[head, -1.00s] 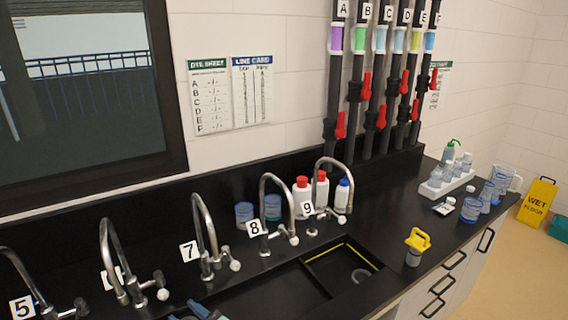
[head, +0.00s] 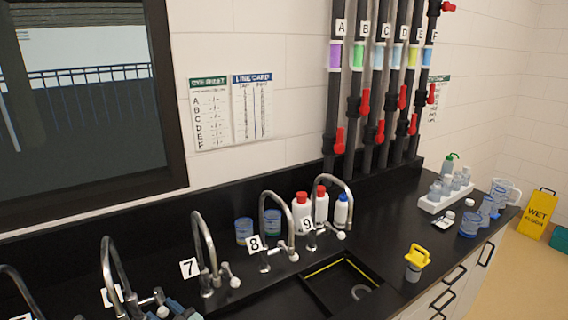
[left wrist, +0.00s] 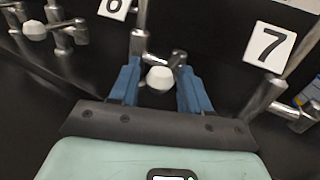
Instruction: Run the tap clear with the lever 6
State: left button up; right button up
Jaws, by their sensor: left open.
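Tap 6 (head: 117,265) is a curved metal tap at the lower left of the head view. Its lever ends in a white knob (head: 162,312), which also shows in the left wrist view (left wrist: 159,79). My left gripper (head: 178,310) shows only partly at the bottom edge of the head view, beside that knob. In the left wrist view its two blue fingers (left wrist: 159,88) are open, with the white knob between them in the picture. I cannot tell whether they touch it. The number 6 plate (left wrist: 114,8) is cut by the top edge there. My right gripper is not in view.
Tap 7 (head: 204,245) stands just right of tap 6, with its number plate (left wrist: 270,46) close to my left gripper. Taps 8 and 9, a sink (head: 310,298), bottles and a yellow-handled cup (head: 415,264) are further right. Pipes with red levers rise behind.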

pick_arm(q)
jog(key=shift+w, duration=0.1)
jog(key=shift+w+d+r+p, duration=0.1)
jog(key=shift+w+d+p, duration=0.35)
jog(key=shift+w+d, duration=0.35)
jog(key=shift+w+d+f+p, duration=0.1)
jog(key=shift+w+d+p, duration=0.35)
jog(key=shift+w, duration=0.5)
jog(key=shift+w+d+r+p, duration=0.1)
jog(key=shift+w+d+p, duration=0.3)
jog(key=shift+w+d, duration=0.4)
jog(key=shift+a, duration=0.2)
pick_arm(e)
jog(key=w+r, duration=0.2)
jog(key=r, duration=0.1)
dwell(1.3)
